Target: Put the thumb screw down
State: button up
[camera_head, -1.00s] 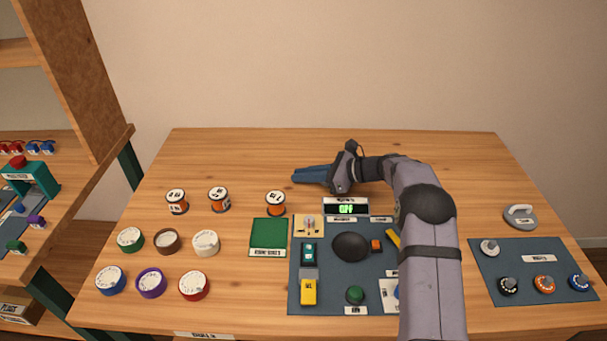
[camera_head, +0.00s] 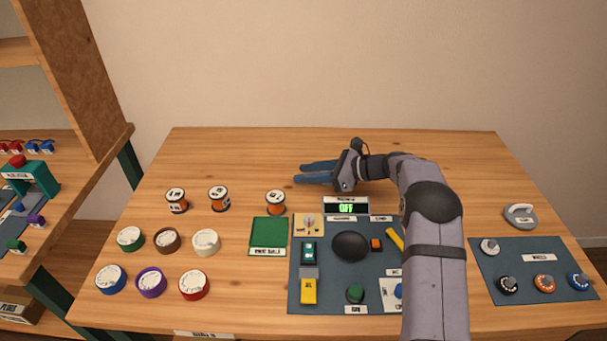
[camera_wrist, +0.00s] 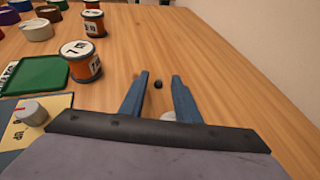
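My gripper (camera_head: 298,173) is low over the bare back part of the table, behind the display box. Its two blue fingers are spread apart, and they also show open in the wrist view (camera_wrist: 159,78). A small dark round piece (camera_wrist: 158,85), likely the thumb screw, lies between the fingertips on the wood and looks clear of both fingers. A pale rounded thing (camera_wrist: 168,116) shows farther back between the fingers, partly hidden by the gripper body; I cannot tell what it is. The small dark piece cannot be made out in the head view.
Orange spools (camera_head: 276,203) stand left of the gripper. A green pad (camera_head: 268,232) and a dark work mat (camera_head: 325,297) with a black dome (camera_head: 350,246) and a display box (camera_head: 346,207) lie in front. Another mat (camera_head: 517,286) with knobs is at right. The back of the table is clear.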

jog(key=v, duration=1)
jog(key=shift+s+d+b, duration=0.15)
jog(key=shift+d+b, duration=0.15)
jog(key=shift+b, duration=0.05)
